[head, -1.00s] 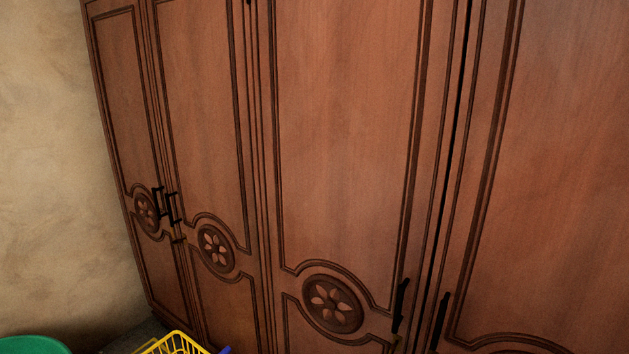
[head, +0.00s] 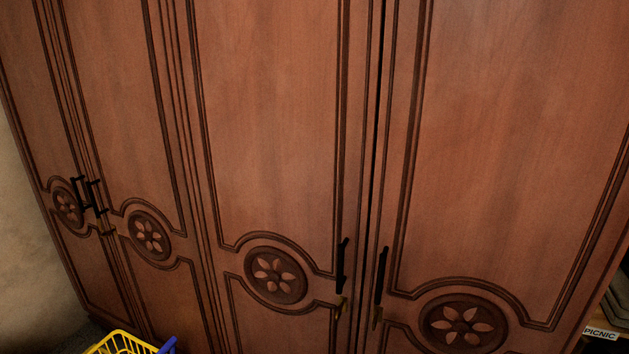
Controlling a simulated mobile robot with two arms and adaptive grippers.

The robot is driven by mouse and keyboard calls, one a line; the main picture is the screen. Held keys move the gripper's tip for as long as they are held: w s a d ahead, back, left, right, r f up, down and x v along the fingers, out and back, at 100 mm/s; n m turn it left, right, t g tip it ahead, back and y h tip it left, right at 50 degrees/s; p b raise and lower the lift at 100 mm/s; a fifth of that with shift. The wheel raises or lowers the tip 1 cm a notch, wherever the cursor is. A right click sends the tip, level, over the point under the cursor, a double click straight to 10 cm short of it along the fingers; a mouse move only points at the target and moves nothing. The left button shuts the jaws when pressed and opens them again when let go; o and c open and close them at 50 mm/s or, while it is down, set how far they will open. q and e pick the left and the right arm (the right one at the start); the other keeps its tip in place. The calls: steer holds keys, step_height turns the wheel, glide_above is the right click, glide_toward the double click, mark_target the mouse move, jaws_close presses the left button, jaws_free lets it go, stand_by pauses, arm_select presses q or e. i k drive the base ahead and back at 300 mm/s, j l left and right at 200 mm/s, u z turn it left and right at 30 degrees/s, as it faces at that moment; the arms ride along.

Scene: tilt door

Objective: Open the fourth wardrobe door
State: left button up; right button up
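The wardrobe stands across the head view with its wooden doors shut. The fourth door (head: 510,150), counted from the left, is at the right, with a carved flower medallion (head: 463,322) low on it. Its dark handle (head: 381,276) is on its left edge. The third door (head: 270,130) is beside it, with its own handle (head: 342,266) on its right edge. A narrow dark gap runs between these two doors. The second door (head: 120,100) and first door (head: 30,110) are at the left, with paired handles. Neither of my grippers is in view.
A yellow basket (head: 118,343) with a blue part (head: 167,345) stands at the bottom left, in front of the wardrobe. A plain wall (head: 35,240) is at the left. A shelf edge labelled PICNIC (head: 600,333) shows at the bottom right.

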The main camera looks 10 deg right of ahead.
mark_target(499, 223)
steer(key=z, duration=1.3)
